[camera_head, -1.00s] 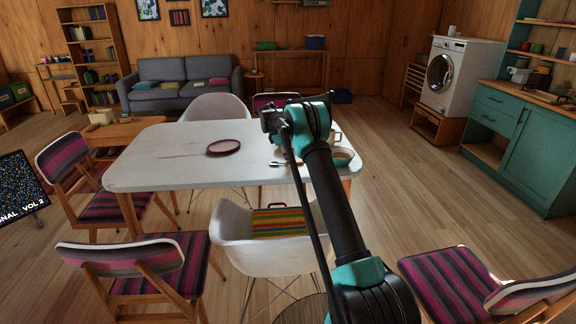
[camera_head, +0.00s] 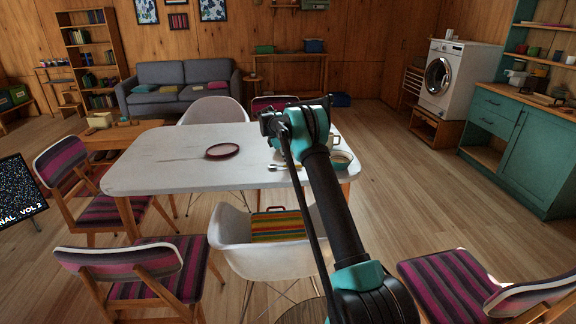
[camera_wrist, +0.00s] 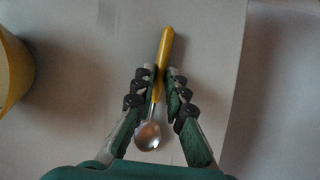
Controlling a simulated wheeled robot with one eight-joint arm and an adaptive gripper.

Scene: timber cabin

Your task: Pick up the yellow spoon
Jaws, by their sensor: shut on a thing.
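The yellow spoon (camera_wrist: 165,48) shows in the wrist view, with a yellow handle pointing up the picture and a shiny metal bowl toward my palm. My gripper (camera_wrist: 159,74) is shut on it, with one finger on each side of the lower handle. The pale table top lies below; I cannot tell whether the spoon touches it. In the head view my arm hides the fingers and the held spoon.
The white table (camera_head: 180,172) holds a dark red plate (camera_head: 222,151), a pale utensil (camera_head: 280,167) near its front edge, and a bowl (camera_head: 341,161) at right. Something yellow and rounded (camera_wrist: 12,70) stands left in the wrist view. A white chair (camera_head: 262,258) stands in front.

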